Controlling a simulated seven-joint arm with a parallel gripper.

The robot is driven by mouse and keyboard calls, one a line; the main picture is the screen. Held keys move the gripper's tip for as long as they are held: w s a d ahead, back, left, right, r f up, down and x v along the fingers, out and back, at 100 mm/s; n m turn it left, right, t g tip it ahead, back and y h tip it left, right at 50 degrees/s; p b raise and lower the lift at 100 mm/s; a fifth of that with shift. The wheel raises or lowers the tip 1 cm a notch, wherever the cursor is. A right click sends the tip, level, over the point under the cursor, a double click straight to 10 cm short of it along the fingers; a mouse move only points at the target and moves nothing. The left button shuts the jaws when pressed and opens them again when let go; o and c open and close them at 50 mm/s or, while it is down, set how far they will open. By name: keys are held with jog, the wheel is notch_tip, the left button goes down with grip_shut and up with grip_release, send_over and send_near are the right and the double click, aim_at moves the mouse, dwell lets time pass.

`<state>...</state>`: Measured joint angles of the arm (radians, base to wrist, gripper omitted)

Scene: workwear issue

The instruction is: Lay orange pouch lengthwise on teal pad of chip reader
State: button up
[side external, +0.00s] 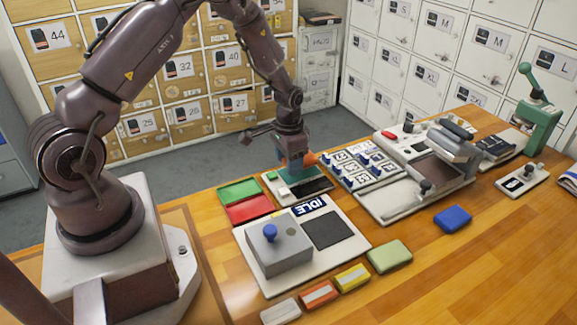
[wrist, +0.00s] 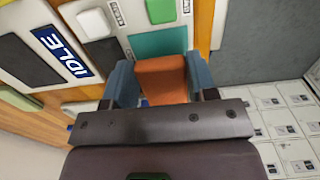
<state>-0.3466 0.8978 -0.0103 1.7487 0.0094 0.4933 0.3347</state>
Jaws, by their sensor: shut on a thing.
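The orange pouch (wrist: 162,80) is between the two blue-grey fingers of my gripper (wrist: 164,76) in the wrist view. My gripper (side external: 295,163) is shut on it, and a bit of its orange shows beside the fingers in the side view (side external: 310,158). The chip reader (side external: 316,196) is a pale unit below the gripper, with a dark strip along its near side. Its teal pad (wrist: 160,42) lies just beyond the pouch in the wrist view. In the side view the fingers partly cover the pad. I cannot tell whether the pouch touches it.
Green (side external: 239,191) and red (side external: 249,210) panels lie left of the reader. A board of number tags (side external: 357,168) stands close on its right. An IDLE-marked station (side external: 345,252) with a blue-knobbed box is in front. Several pouches lie along the near edge; a blue one (side external: 453,218) lies right.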

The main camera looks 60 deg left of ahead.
jog(key=shift+f, duration=1.05)
jog(key=shift+f, duration=0.1)
jog(key=o, duration=0.9)
jog(key=s+d+r+t, duration=0.1)
jog(key=s+d+r, duration=0.1)
jog(key=r, duration=0.7)
jog(key=s+d+r+t, duration=0.1)
jog(key=d+r, duration=0.2)
jog(key=r, duration=0.6)
jog(key=s+d+r, duration=0.2)
jog(key=r, duration=0.7)
jog(key=s+d+r+t, duration=0.1)
jog(key=s+d+r, duration=0.1)
jog(key=s, duration=0.3)
jog(key=s+d+r+t, duration=0.1)
jog(key=s+d+r, duration=0.1)
jog(key=s, duration=0.3)
jog(key=s+d+r+t, duration=0.1)
jog(key=s+d+r, duration=0.1)
jog(key=s, duration=0.3)
jog(key=shift+d+r+t, duration=0.3)
jog(key=shift+d+r, duration=0.1)
jog(key=shift+r, duration=0.05)
